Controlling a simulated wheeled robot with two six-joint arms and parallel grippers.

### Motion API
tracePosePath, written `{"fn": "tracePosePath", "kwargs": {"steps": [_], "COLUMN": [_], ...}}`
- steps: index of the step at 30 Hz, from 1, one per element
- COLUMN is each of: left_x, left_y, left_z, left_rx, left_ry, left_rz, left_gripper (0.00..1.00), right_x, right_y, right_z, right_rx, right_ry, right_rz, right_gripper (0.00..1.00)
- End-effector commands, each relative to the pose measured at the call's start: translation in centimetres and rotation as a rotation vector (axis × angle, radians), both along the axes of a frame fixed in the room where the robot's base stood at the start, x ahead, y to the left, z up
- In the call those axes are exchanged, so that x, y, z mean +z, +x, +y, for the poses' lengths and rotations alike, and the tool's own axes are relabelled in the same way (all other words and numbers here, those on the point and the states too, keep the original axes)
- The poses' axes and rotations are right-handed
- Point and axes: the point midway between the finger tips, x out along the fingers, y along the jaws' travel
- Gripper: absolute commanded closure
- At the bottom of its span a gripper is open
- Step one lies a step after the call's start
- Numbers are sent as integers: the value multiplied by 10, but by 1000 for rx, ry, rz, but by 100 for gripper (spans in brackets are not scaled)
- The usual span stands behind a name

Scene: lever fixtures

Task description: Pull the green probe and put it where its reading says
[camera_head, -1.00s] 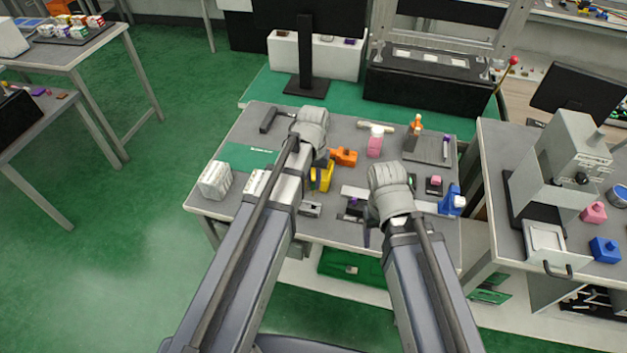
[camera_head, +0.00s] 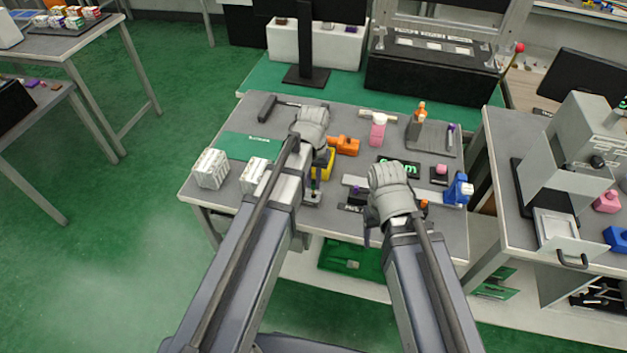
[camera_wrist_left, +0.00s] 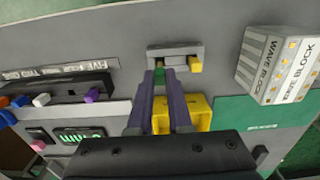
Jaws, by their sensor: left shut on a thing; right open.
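My left gripper (camera_wrist_left: 166,76) is shut on the green probe (camera_wrist_left: 158,77). Only a small bit of green shows beside the fingertips, at a grey fixture (camera_wrist_left: 176,52). A yellow piece (camera_wrist_left: 195,65) sits at the fixture's other end. I cannot tell how far the probe is in. In the head view, my left gripper (camera_head: 316,186) is over the same fixture (camera_head: 311,200). A small black display (camera_head: 398,169) shows green characters, too small to read surely; it also shows in the left wrist view (camera_wrist_left: 82,135). My right gripper (camera_head: 376,224) is open, its fingertips partly hidden.
A yellow block (camera_wrist_left: 198,108) stands right by my left fingers. A rail with coloured pieces (camera_wrist_left: 60,88) lies to the left in the wrist view. White labelled blocks (camera_head: 210,168) are at the table's left. A blue fixture (camera_head: 458,190) stands at the right. A green mat (camera_head: 248,147) lies clear.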

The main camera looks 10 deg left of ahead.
Motion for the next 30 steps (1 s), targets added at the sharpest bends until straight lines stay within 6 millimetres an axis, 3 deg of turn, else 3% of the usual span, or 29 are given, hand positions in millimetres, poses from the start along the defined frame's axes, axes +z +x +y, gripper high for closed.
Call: {"fn": "tracePosePath", "kwargs": {"steps": [10,23,24,30], "left_x": [-22,-25,-25,-25], "left_y": [0,0,0,0], "left_z": [0,0,0,0], "left_rx": [0,0,0,0], "left_ry": [0,0,0,0], "left_rz": [0,0,0,0], "left_gripper": [100,100,82,59], "right_x": [-22,-25,-25,-25], "right_y": [0,0,0,0], "right_z": [0,0,0,0], "right_rx": [0,0,0,0], "right_ry": [0,0,0,0], "right_rz": [0,0,0,0], "right_gripper": [35,35,35,35]}}
